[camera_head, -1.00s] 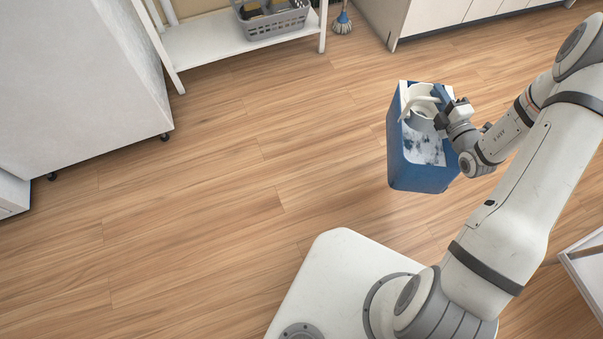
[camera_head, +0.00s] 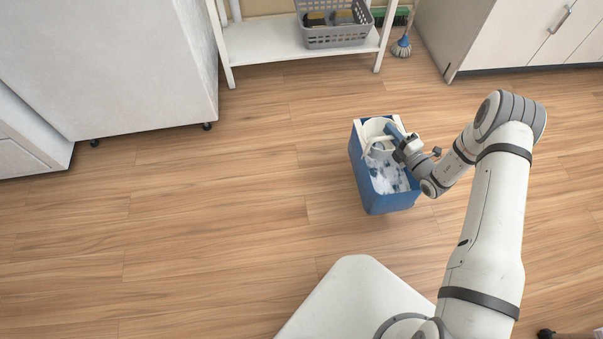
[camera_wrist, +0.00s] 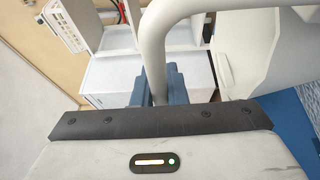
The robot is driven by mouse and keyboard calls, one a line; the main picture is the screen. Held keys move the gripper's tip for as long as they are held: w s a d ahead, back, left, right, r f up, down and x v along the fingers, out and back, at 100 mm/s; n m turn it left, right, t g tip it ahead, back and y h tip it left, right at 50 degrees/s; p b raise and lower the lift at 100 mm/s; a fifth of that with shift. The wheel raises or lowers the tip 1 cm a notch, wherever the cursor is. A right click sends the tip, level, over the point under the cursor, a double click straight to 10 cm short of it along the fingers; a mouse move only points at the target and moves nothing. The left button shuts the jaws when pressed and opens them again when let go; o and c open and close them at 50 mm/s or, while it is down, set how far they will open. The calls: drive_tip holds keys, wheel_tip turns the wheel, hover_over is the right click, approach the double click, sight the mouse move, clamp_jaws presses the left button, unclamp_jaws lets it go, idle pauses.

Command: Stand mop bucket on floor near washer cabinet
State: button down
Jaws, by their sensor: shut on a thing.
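The mop bucket (camera_head: 384,199) is blue, with a white wringer (camera_head: 377,142) at its far end and bluish-white, foamy-looking contents. My gripper (camera_head: 401,142) is shut on it at the upper right by the wringer. The bucket looks about upright; I cannot tell how far its base is from the floor (camera_head: 230,220).
A white shelf (camera_head: 260,45) with a grey basket (camera_head: 335,36) stands at the back. A mop (camera_head: 401,46) stands beside it. A white cabinet with doors (camera_head: 530,35) is at the back right. Floor is clear between the bucket and the left cabinet.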

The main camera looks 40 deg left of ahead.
sight(386, 153)
drive_tip(key=shift+a+f+b, duration=0.1)
drive_tip(key=shift+f+b, duration=2.15)
drive_tip(key=shift+f, duration=2.6)
drive_tip(key=c, duration=1.8)
unclamp_jaws()
drive_tip(key=shift+s+f, duration=0.1)
drive_tip(key=shift+f, duration=0.1)
drive_tip(key=shift+c, duration=0.2)
drive_tip(key=o, duration=0.4)
drive_tip(key=p+v, duration=0.3)
drive_tip(key=v, duration=0.9)
